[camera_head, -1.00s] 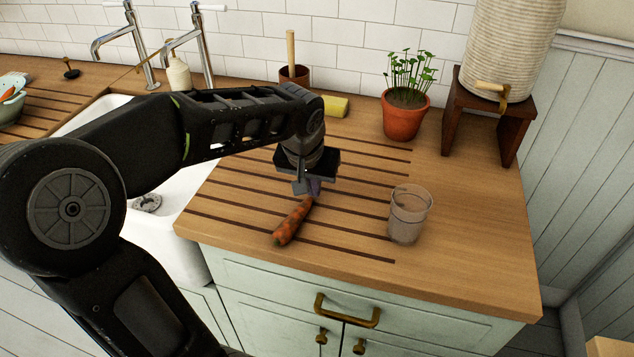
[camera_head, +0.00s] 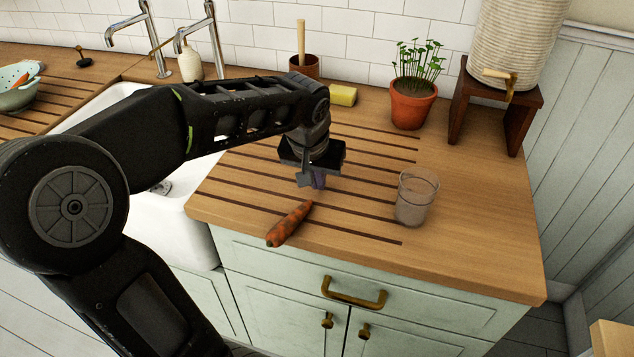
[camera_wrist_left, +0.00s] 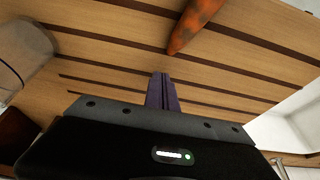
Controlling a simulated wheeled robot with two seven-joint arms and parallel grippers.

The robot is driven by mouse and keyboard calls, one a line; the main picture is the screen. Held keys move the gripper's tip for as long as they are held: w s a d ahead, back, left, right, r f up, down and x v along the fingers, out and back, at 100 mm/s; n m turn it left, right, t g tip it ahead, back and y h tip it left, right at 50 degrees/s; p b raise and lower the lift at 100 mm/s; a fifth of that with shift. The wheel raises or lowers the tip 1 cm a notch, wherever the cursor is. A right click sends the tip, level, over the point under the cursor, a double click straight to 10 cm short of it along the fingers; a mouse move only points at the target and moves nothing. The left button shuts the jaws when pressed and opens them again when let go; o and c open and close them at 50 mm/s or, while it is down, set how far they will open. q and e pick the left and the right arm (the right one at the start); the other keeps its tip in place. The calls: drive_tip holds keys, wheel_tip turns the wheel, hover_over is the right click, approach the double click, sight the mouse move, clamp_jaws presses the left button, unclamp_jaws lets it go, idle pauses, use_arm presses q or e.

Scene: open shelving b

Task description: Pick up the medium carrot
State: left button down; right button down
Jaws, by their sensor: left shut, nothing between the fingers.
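The orange, dark-blotched carrot (camera_head: 289,224) lies on the wooden counter by its front edge. Its thick end reaches the edge in the head view. Its narrow tip points back toward my left gripper (camera_head: 317,187). That gripper points down just behind the tip, shut and empty, with a small gap to the carrot. In the left wrist view the purple-grey fingers (camera_wrist_left: 163,78) are together, and the carrot (camera_wrist_left: 193,24) is beyond them at the top, partly cut off by the frame. My right gripper is not in view.
A clear glass (camera_head: 415,198) stands right of the gripper. A potted plant (camera_head: 411,105), yellow sponge (camera_head: 343,95) and brown pot (camera_head: 304,67) stand farther back. The white sink (camera_head: 185,215) is at the left.

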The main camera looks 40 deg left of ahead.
use_arm(q)
drive_tip(key=shift+w+a+r, duration=0.1)
drive_tip(key=shift+w+r, duration=0.25)
drive_tip(key=shift+r, duration=0.2)
drive_tip(key=shift+w+a+r, duration=0.1)
drive_tip(key=shift+w+r, duration=0.2)
drive_tip(key=shift+r, duration=0.25)
drive_tip(key=v, duration=0.8)
drive_tip(key=shift+s+f, duration=0.2)
drive_tip(key=shift+s, duration=0.1)
drive_tip(key=c, duration=2.2)
unclamp_jaws()
drive_tip(key=shift+d, duration=0.15)
